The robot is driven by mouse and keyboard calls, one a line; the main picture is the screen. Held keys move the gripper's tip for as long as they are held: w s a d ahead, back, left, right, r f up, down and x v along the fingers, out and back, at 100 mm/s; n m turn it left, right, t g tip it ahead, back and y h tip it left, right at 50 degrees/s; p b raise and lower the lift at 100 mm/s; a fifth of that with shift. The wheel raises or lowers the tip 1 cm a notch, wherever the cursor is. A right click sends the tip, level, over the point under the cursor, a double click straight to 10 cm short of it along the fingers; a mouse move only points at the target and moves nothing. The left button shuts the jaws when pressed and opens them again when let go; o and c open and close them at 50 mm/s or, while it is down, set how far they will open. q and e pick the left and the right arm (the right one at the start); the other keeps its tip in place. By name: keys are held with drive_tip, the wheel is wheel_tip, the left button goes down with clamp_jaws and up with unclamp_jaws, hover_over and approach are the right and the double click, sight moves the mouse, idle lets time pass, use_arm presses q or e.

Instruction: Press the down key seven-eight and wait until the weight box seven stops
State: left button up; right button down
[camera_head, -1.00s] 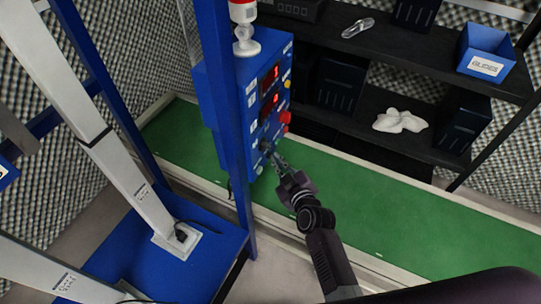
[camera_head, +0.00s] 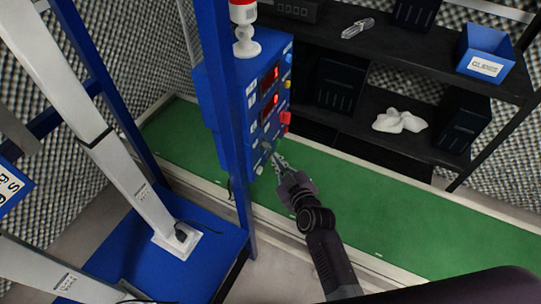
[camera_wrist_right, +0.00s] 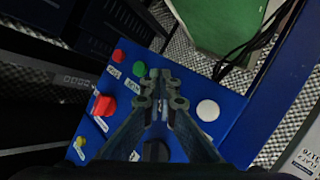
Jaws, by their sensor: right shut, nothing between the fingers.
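The blue control box (camera_head: 262,120) stands behind a blue post. Its front has two red displays (camera_head: 270,76), coloured buttons and small labels. My right gripper (camera_head: 272,158) is shut and empty, its tips just off the lower part of the panel. In the right wrist view the closed fingers (camera_wrist_right: 160,88) reach over the panel between a green button (camera_wrist_right: 140,68) and a white button (camera_wrist_right: 207,110). Which one is the down key seven-eight I cannot tell. A labelled box (camera_head: 12,189) shows partly at the left edge; its number is not clear. My left gripper is not in view.
A red and white lamp (camera_head: 243,25) tops the control box. A blue post (camera_head: 229,100) and grey-white columns (camera_head: 95,125) stand left. A black shelf (camera_head: 400,55) with a blue bin (camera_head: 486,52) is behind. Green floor (camera_head: 350,205) lies right.

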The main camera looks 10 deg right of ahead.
drive_tip(key=shift+s+d, duration=0.35)
drive_tip(key=shift+d, duration=0.1)
drive_tip(key=shift+s+d+p, duration=0.3)
drive_tip(key=shift+s+d, duration=0.4)
drive_tip(key=shift+d, duration=0.35)
drive_tip(key=shift+s+d+p, duration=0.3)
drive_tip(key=shift+s+d, duration=0.4)
drive_tip(key=shift+d, duration=0.35)
drive_tip(key=s+d+f+m+g, duration=0.1)
drive_tip(key=s+f+g, duration=0.1)
drive_tip(key=s+f, duration=0.55)
drive_tip(key=s+d+f+m+g+h, duration=0.15)
drive_tip(key=s+f, duration=0.25)
drive_tip(key=f, duration=0.6)
drive_tip(key=s+f+g, duration=0.3)
drive_tip(key=s+f, duration=0.3)
drive_tip(key=f, duration=0.3)
drive_tip(key=s+d+f+m+g, duration=0.1)
drive_tip(key=s+f, duration=0.3)
drive_tip(key=s, duration=0.6)
drive_tip(key=s+d+f+m+g+h, duration=0.1)
drive_tip(key=s+d+f+g, duration=0.2)
drive_tip(key=s, duration=0.7)
drive_tip(key=s+d+f+m+g, duration=0.1)
drive_tip(key=s+d+f+g, duration=0.1)
drive_tip(key=s+f, duration=0.5)
drive_tip(key=s, duration=0.3)
drive_tip(key=shift+s+d+g+h, duration=0.25)
drive_tip(key=shift+d+g+h, duration=0.1)
